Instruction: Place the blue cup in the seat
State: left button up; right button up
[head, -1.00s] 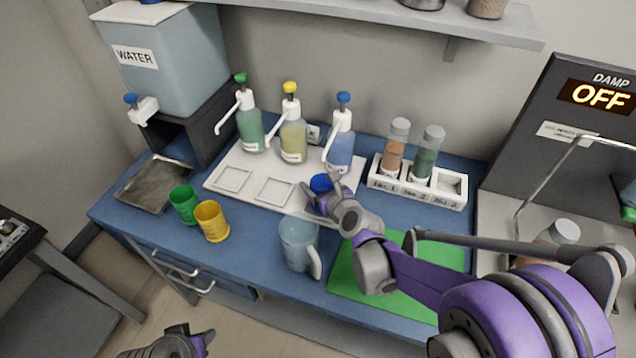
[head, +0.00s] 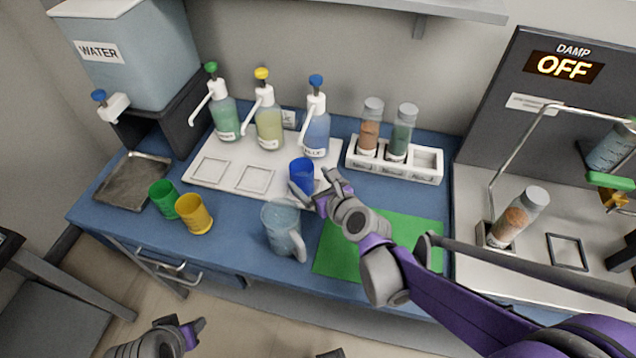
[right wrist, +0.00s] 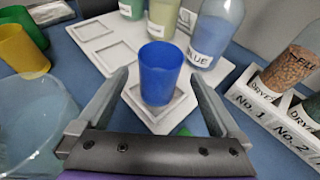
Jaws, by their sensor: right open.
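The blue cup (head: 302,170) stands upright on the white tray in front of the blue pump bottle (head: 316,130). In the right wrist view the cup (right wrist: 160,72) stands within a square seat (right wrist: 160,120) marked on the tray. My right gripper (head: 315,189) is open at the cup's near side. Its fingers flank the cup with visible gaps and do not touch it. Part of the cup's lower side is hidden by a finger in the head view. My left gripper (head: 192,332) is low at the bottom left, away from the counter; its jaw state is unclear.
A clear jug (head: 281,230) stands close to the left of my right gripper. Green (head: 163,198) and yellow (head: 194,213) cups stand farther left. A vial rack (head: 395,166) is on the right. Two other seats on the tray (head: 212,189) are empty. A green mat (head: 335,255) lies beneath my right arm.

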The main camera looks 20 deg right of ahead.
jog(key=shift+v, duration=1.65)
